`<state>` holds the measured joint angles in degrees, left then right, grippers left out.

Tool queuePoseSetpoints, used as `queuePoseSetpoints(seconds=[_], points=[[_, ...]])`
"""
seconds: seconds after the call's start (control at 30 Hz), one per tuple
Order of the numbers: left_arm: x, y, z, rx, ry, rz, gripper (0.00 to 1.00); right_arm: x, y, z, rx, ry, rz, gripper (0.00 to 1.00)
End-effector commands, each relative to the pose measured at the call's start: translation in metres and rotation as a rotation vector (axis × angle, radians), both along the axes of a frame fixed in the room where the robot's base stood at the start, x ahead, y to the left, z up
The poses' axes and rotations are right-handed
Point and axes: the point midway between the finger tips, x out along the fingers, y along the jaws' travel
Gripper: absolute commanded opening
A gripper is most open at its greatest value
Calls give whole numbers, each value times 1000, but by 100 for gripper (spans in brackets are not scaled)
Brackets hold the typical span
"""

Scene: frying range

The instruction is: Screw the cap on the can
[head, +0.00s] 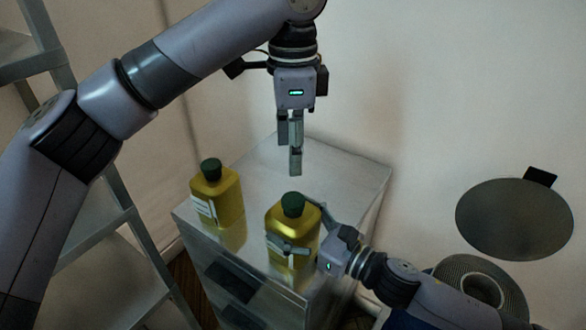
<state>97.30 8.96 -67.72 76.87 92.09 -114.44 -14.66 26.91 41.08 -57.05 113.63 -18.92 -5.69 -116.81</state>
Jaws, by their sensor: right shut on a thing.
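A yellow can (283,224) with a dark green cap (293,204) on its top stands upright near the front right of the metal cabinet top. My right gripper (292,247) comes in from the right and is shut on this can, one finger showing across its front. Whether the cap is tight cannot be seen. My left gripper (292,160) hangs pointing down above the cabinet, over the can and apart from its cap. Its fingers are seen nearly edge on, so its opening is unclear. Nothing shows between them.
A second yellow can (225,198) with a dark green cap (211,169) and a white label stands to the left. The shiny cabinet top (340,172) is clear behind the cans. A shelf ladder (100,212) stands at left. A round dark pan (515,220) is at right by the wall.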

Motion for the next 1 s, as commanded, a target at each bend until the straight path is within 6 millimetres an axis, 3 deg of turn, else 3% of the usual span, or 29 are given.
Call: queuePoseSetpoints(seconds=[0.17, 0.47, 0.5, 0.8, 1.0], points=[[0, 0, 15, 1, 0, -1, 59, 0, 0, 0, 0, 1, 0, 0], [0, 0, 17, 1, 1, -1, 59, 0, 0, 0, 0, 1, 0, 0], [0, 0, 17, 1, 1, 0, 59, 0, 0, 0, 0, 1, 0, 80], [0, 0, 17, 0, 1, 0, 59, 0, 0, 0, 0, 0, 0, 100], [0, 0, 16, 0, 1, 0, 59, 0, 0, 0, 0, 0, 0, 100]])
